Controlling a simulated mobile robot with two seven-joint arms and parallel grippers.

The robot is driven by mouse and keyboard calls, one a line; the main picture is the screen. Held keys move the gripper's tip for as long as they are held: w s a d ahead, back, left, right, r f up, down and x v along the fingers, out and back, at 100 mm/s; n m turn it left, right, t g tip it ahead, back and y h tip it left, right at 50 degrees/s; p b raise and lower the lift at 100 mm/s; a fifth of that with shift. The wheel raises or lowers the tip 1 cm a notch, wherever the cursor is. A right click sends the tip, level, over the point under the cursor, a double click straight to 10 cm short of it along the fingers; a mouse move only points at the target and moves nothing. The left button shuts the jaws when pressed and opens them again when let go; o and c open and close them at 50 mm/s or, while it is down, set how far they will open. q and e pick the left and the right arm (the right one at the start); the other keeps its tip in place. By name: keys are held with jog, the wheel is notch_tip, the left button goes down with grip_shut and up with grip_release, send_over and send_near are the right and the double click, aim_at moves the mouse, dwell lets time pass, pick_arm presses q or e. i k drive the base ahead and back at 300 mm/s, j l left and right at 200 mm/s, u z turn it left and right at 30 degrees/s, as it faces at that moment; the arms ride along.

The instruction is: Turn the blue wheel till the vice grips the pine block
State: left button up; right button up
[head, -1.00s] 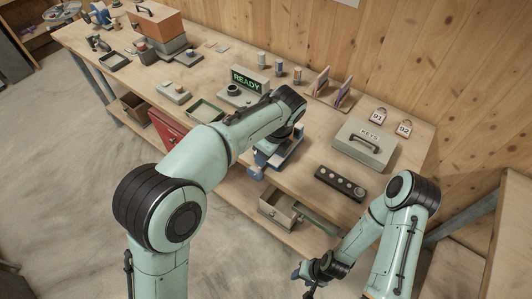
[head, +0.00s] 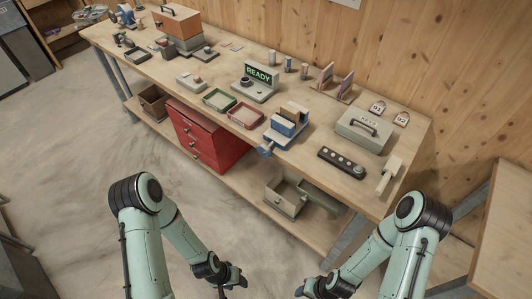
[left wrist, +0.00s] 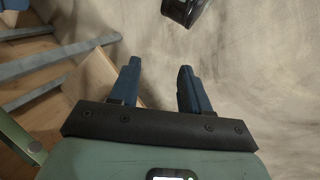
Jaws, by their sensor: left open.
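The blue vice (head: 285,130) stands at the bench's front edge in the head view. The pine block (head: 293,109) sits upright between its jaws; I cannot tell whether both jaws touch it. The blue wheel (head: 265,152) is small at the vice's front, over the bench edge. My left gripper (head: 238,279) is low in front of the bench, well away from the wheel. In the left wrist view its two blue fingers (left wrist: 158,85) are apart with nothing between them. My right gripper (head: 308,288) is low beside it, too small to read.
A READY sign (head: 258,75), green tray (head: 219,99) and red tray (head: 244,115) stand left of the vice. A dark button strip (head: 341,162), keys box (head: 363,131) and mallet (head: 389,174) lie right.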

aim_at(264, 151)
jog(key=z, duration=1.35)
jog(key=j+z, duration=0.55)
jog(key=z, duration=0.3)
jog(key=k+j+z, duration=0.1)
jog(key=j+z, duration=0.15)
jog(key=z, duration=0.15)
jog(key=k+j+z, duration=0.55)
jog(key=j+z, duration=0.2)
jog(key=j, duration=0.15)
